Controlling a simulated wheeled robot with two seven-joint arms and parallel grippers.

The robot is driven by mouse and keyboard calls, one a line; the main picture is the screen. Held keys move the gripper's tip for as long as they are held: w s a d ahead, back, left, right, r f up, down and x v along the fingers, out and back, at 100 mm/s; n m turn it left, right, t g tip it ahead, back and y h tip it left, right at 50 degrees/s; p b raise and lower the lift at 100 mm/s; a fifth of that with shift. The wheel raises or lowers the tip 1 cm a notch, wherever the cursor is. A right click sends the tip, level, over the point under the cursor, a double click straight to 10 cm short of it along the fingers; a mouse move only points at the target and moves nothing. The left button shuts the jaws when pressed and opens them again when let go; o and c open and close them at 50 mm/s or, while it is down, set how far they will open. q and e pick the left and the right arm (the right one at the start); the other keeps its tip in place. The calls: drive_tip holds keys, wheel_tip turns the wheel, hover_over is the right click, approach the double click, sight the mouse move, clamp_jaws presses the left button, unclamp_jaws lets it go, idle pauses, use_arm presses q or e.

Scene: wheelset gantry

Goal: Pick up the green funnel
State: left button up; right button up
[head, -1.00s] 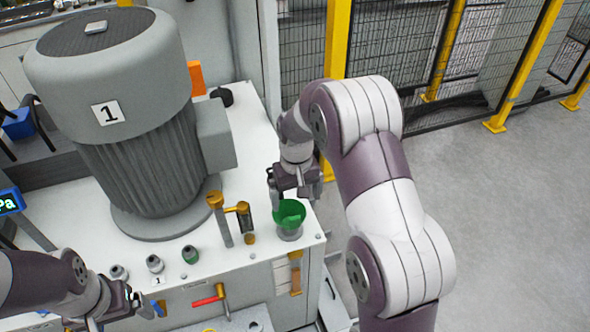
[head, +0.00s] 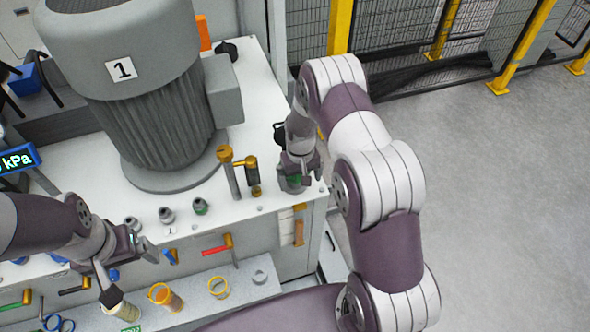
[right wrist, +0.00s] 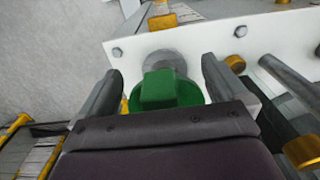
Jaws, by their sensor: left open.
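The green funnel (right wrist: 172,90) sits at the corner of the white bench top, over a round grey holder (right wrist: 163,62). My right gripper (right wrist: 162,85) is open in the right wrist view, with one finger on each side of the funnel and gaps between. In the head view my right gripper (head: 297,178) covers most of the funnel, and only a little green (head: 293,180) shows. My left gripper (head: 130,274) is open and empty in front of the bench at the lower left.
A large grey motor marked 1 (head: 150,120) stands on the bench (head: 265,115). A brass-topped post fitting (head: 238,170) stands just left of the right gripper. Open floor (head: 500,210) lies to the right.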

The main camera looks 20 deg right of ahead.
drive_tip(key=c, duration=1.6)
drive_tip(key=shift+r, duration=0.1)
